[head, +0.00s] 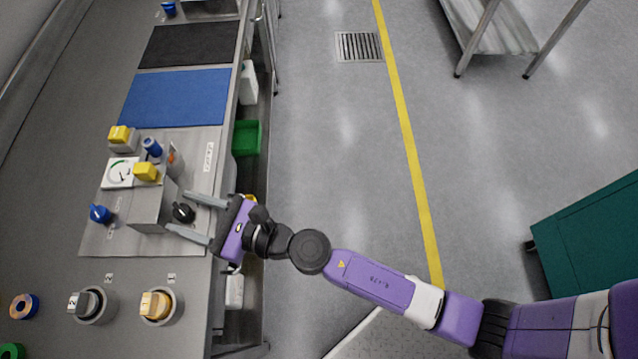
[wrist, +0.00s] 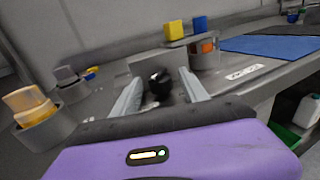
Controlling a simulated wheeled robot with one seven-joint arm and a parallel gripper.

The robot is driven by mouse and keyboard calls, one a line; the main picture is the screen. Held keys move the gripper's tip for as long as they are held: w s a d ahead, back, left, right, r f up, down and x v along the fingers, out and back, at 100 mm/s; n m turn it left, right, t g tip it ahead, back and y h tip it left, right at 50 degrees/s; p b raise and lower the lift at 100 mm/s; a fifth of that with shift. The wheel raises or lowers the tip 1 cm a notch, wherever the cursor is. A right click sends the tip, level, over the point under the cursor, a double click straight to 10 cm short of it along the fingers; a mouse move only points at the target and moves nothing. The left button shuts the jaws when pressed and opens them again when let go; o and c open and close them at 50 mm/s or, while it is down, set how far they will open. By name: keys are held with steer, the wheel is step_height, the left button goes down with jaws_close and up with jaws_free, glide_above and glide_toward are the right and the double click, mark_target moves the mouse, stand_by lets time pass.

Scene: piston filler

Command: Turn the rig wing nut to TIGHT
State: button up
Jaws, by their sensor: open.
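A grey block-shaped rig (head: 150,208) stands on the light grey plate of the bench. A black knob-like part (head: 183,211) sticks out of its face toward my arm; it seems to be the wing nut, but its wings and any TIGHT mark are too small to make out. My gripper (head: 179,213) is open and empty, its two fingers pointing at the rig on either side of the black part. In the wrist view the black part (wrist: 159,83) shows between the fingers, with no contact visible.
Yellow-topped parts (head: 146,172), a dial gauge (head: 121,173) and a blue handle (head: 100,213) are close to the rig. A blue mat (head: 175,97) lies beyond. The floor right of the bench is mostly clear.

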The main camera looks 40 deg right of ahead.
steer(key=shift+w+d+n+g+y+b, duration=0.15)
steer(key=shift+n+g+y+b, duration=0.2)
steer(key=shift+n+g+y, duration=0.95)
steer(key=shift+w+d+n+g+y+b, duration=0.15)
steer(key=shift+n+g+y+b, duration=0.15)
steer(key=shift+n+g+y, duration=1)
steer(key=s+d+r+m+t+h+p, duration=0.2)
steer(key=s+d+r+m+t+h, duration=0.2)
steer(key=s+d+m, duration=0.6)
steer(key=s+d+r+m+t+h+p, duration=0.3)
steer(key=s+d+r+m, duration=0.5)
steer(key=m, duration=1.3)
steer(key=shift+s+d+t+h, duration=0.6)
steer(key=shift+s+d+h, duration=0.65)
steer(key=shift+s, duration=0.9)
steer(key=shift+d, duration=0.15)
